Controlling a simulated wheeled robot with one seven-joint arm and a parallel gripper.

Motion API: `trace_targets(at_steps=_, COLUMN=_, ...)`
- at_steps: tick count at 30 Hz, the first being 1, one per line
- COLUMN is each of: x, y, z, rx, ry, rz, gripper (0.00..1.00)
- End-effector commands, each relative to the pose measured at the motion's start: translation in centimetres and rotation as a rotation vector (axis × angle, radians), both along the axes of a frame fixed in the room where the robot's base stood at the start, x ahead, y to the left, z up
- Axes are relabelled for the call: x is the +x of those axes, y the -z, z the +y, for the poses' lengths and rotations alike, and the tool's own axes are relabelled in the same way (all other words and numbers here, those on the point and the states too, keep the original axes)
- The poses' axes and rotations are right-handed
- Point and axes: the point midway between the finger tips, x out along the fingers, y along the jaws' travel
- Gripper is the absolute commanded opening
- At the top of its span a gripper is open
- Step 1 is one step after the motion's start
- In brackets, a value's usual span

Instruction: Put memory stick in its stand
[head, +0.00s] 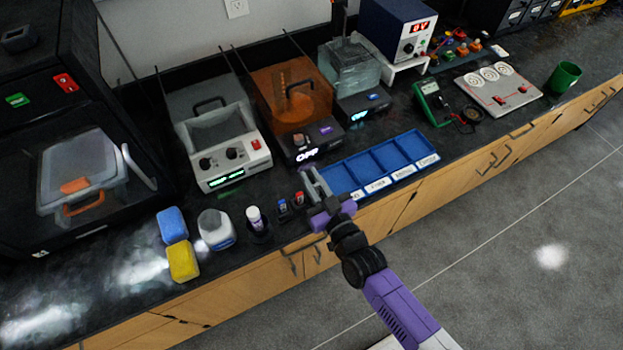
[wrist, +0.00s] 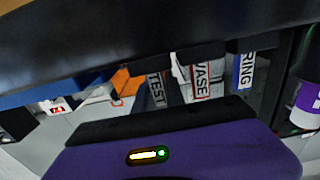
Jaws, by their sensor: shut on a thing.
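My gripper (head: 330,208) is over the front edge of the counter, by the left end of the blue tray. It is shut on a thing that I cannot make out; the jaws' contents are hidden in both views. Small holders stand just left of it, one with a blue item (head: 283,206) and one with a red item (head: 299,199). I cannot tell which labelled piece is the memory stick's stand.
The blue compartment tray (head: 340,182) lies right of the holders. Machines line the back. The floor in front is open.

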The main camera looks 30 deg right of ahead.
Motion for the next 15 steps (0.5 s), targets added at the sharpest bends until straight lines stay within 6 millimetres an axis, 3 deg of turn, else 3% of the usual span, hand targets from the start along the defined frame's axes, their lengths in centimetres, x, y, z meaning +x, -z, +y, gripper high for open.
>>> trace_targets(at_steps=11, x=-0.01, y=0.51, z=-0.01, rx=-0.001, ry=0.0, rz=-0.001, gripper=0.0)
trace_targets(at_steps=12, x=-0.01, y=0.43, z=-0.01, rx=-0.001, ry=0.0, rz=-0.001, gripper=0.19)
trace_targets(at_steps=13, x=-0.01, y=0.38, z=-0.01, rx=-0.001, ry=0.0, rz=-0.001, gripper=0.24)
trace_targets(at_steps=15, x=-0.01, y=0.37, z=0.0, rx=-0.001, ry=0.0, rz=-0.001, gripper=0.24)
